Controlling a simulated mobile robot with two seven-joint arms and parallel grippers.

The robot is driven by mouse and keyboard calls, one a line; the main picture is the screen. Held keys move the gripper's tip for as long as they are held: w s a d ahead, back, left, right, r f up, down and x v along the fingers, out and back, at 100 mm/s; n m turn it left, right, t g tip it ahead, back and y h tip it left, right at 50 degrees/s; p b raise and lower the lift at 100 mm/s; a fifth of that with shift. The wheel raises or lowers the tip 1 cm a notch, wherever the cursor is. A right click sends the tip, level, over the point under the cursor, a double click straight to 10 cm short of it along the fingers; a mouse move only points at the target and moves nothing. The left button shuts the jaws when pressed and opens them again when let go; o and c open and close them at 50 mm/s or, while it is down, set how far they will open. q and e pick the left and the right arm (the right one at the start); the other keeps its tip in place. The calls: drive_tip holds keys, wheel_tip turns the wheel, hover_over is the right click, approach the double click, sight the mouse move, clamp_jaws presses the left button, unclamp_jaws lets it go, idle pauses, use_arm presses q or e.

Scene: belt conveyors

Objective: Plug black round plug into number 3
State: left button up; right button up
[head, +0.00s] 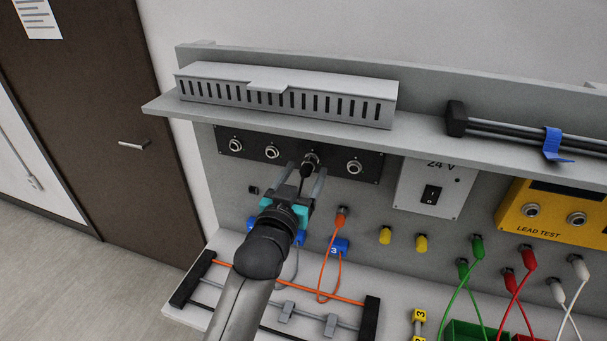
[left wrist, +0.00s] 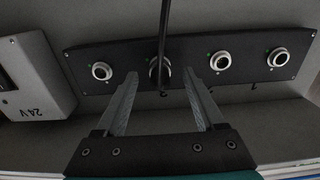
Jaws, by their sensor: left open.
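A black panel (head: 230,155) with several round metal sockets is on the upright board; it also shows upside down in the left wrist view (left wrist: 190,62). At the third socket from the left in the head view, the black round plug (head: 311,159) shows end-on, its depth of seating unclear. Its black cable (left wrist: 163,30) crosses that socket in the left wrist view. The other sockets look empty. My left gripper (head: 305,174) is open just in front of it; in the left wrist view its fingers (left wrist: 163,76) stand apart on either side of the cable, not closed on it. My right gripper is out of view.
A shelf with a slotted grey cover (head: 300,78) overhangs the panel. A 24 V switch box (head: 425,190) and a yellow lead tester (head: 550,215) are to the right. Orange leads (head: 341,218) and coloured leads hang below, close to my left arm.

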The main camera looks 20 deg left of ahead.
use_arm(q)
drive_tip(key=s+b, duration=0.2)
drive_tip(key=s, duration=1.3)
drive_tip(key=shift+s+a, duration=0.15)
drive_tip(key=shift+a, duration=0.1)
